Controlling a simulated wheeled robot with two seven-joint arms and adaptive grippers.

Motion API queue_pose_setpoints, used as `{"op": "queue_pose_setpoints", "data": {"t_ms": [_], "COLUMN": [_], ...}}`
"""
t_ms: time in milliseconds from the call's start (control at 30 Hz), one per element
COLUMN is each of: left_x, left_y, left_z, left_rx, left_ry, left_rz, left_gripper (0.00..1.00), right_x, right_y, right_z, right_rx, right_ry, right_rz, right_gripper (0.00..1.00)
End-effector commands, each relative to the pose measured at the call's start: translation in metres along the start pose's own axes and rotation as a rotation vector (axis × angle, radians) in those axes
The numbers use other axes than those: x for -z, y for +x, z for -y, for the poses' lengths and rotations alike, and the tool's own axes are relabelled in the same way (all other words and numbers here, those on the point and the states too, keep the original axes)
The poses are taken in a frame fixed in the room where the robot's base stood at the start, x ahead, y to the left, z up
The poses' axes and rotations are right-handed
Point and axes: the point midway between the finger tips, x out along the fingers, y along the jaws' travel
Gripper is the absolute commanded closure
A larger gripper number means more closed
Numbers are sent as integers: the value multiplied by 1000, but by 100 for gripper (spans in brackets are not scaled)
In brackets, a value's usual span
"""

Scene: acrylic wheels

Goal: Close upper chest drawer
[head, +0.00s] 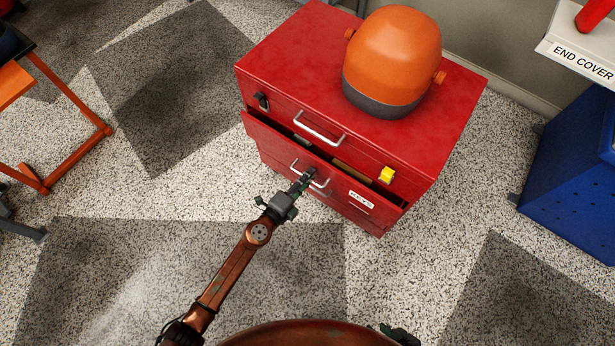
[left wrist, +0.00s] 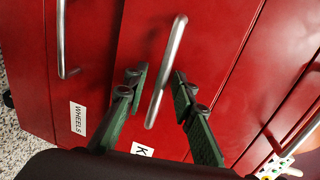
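The red chest (head: 285,60) stands on the floor. Its upper drawer (head: 262,133), labelled KEYS, is pulled partly out, with a dark gap above its front. The drawer's metal handle (head: 299,169) is at my left gripper (head: 307,178). In the left wrist view, my left gripper (left wrist: 157,92) is open, with one green finger on each side of the handle (left wrist: 166,75). The fingers look apart from the bar; depth is hard to judge. What looks like my right gripper (head: 400,336) is cut off at the bottom edge, its fingers not visible.
An orange helmet-like object (head: 394,55) sits on the chest. A lower drawer (left wrist: 95,85) is labelled WHEELS. A blue bin (head: 570,180) stands right; floor in front is clear.

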Motion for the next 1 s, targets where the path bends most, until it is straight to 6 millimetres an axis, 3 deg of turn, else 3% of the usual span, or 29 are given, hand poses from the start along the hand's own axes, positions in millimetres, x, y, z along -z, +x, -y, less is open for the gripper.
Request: {"op": "queue_pose_setpoints", "data": {"t_ms": [333,1000], "left_x": [0,-8], "left_y": [0,1], "left_z": [0,0], "left_rx": [0,0], "left_ry": [0,-4], "left_rz": [0,12], "left_gripper": [100,100], "right_x": [0,1], "right_y": [0,0], "right_z": [0,0], "right_rx": [0,0], "right_ry": [0,-1], "right_rz": [0,0], "right_gripper": [75,75]}}
